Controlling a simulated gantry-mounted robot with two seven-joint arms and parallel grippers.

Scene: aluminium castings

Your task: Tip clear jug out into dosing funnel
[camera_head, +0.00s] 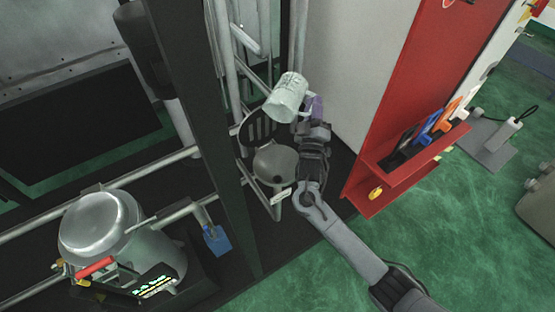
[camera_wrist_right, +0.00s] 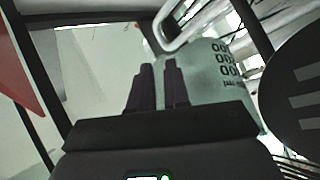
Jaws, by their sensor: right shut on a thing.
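The clear jug (camera_head: 287,97), pale and translucent with printed marks, is held in the air, tilted with one end toward the upper right. Its handle (camera_head: 317,106) looks purplish and is on the side toward my right gripper (camera_head: 314,127), which is shut on it. In the right wrist view the jug (camera_wrist_right: 222,85) stands beside the fingers (camera_wrist_right: 158,88), with scale print on its wall. A grey rounded bowl (camera_head: 275,164), seemingly the dosing funnel, is below the jug. Any contents of the jug cannot be made out. My left gripper is not in view.
A dark slotted disc (camera_head: 258,130) stands behind the bowl; it also shows in the right wrist view (camera_wrist_right: 294,88). Metal frame tubes (camera_head: 226,60) and a dark post (camera_head: 205,130) are to the left. A red panel with a tool rack (camera_head: 408,160) is to the right.

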